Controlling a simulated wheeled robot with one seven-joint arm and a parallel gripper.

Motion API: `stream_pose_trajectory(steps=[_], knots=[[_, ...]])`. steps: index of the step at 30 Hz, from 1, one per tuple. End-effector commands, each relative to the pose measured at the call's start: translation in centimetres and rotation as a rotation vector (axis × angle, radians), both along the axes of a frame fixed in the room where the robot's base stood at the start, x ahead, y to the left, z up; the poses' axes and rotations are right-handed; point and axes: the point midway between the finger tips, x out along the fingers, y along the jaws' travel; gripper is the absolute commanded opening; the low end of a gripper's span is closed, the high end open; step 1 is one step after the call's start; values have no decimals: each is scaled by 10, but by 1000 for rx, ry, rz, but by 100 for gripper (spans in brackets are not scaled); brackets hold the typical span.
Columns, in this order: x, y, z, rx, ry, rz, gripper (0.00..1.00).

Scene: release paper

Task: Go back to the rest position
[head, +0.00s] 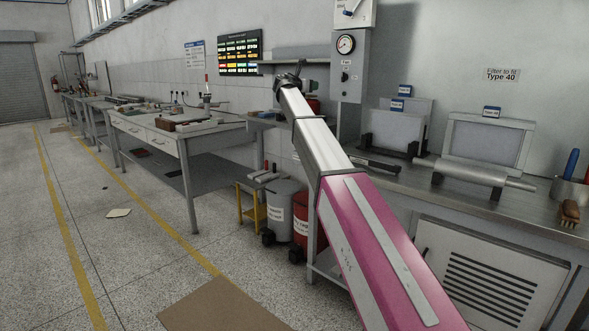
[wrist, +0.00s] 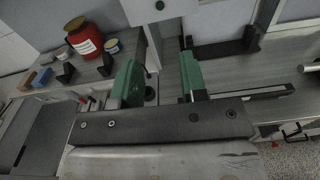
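My gripper (head: 291,77) is at the far end of my raised arm in the head view, in front of the wall and shelf area. It looks small and dark there. In the wrist view my gripper (wrist: 160,82) shows two green fingers standing apart with nothing held between them. The fingers point toward the steel bench (wrist: 218,72) and the grey control box (wrist: 145,10). The gripper's lower body fills the bottom of the wrist view.
A gauge box (head: 348,65) stands beside my arm. The right bench holds filter panels (head: 488,142) and a metal roller (head: 473,172). Below are a grey bin (head: 280,212) and red bin (head: 301,220). A red container (wrist: 84,40) stands on the bench. The left floor is mostly clear.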

Motion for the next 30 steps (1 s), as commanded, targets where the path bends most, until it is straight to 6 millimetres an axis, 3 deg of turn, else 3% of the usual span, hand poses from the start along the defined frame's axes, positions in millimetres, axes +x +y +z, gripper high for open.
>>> stream_pose_trajectory(steps=[8, 14, 23, 30], knots=[[-15, -17, -61, 146, -17, -13, 39], [-35, -37, -128, 319, -38, -46, 39], [-110, -81, -292, 770, -105, -215, 39], [-198, -110, -420, 1143, -187, -473, 39]])
